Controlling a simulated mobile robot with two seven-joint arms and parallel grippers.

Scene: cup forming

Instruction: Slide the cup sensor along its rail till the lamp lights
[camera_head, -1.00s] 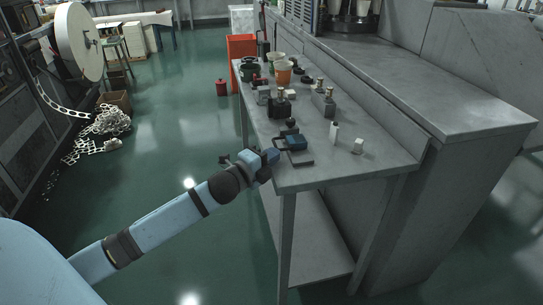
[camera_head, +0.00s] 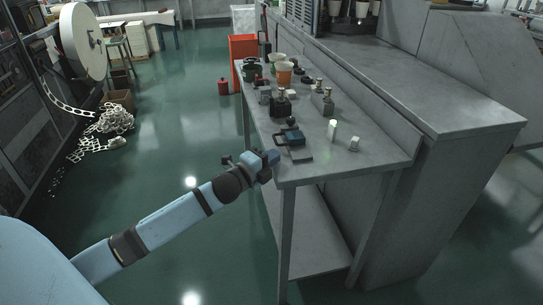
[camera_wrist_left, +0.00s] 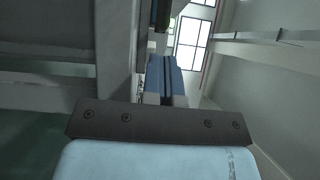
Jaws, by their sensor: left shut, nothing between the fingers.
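My left gripper (camera_head: 272,157) is shut and empty at the near left edge of the grey metal bench (camera_head: 340,165). In the left wrist view its blue fingers (camera_wrist_left: 166,78) are together. On the bench just beyond the gripper sits a blue block on a dark bracket (camera_head: 293,138). A small white upright piece (camera_head: 332,131) and a small white block (camera_head: 354,144) stand to its right. I cannot tell for certain which piece is the cup sensor, its rail or its lamp. My right gripper is out of view.
Dark fixtures with silver tops (camera_head: 280,104) stand farther back on the bench. An orange cup (camera_head: 284,74) is at its far end. A higher grey counter (camera_head: 430,110) runs along the right. Green floor (camera_head: 180,120) lies open on the left.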

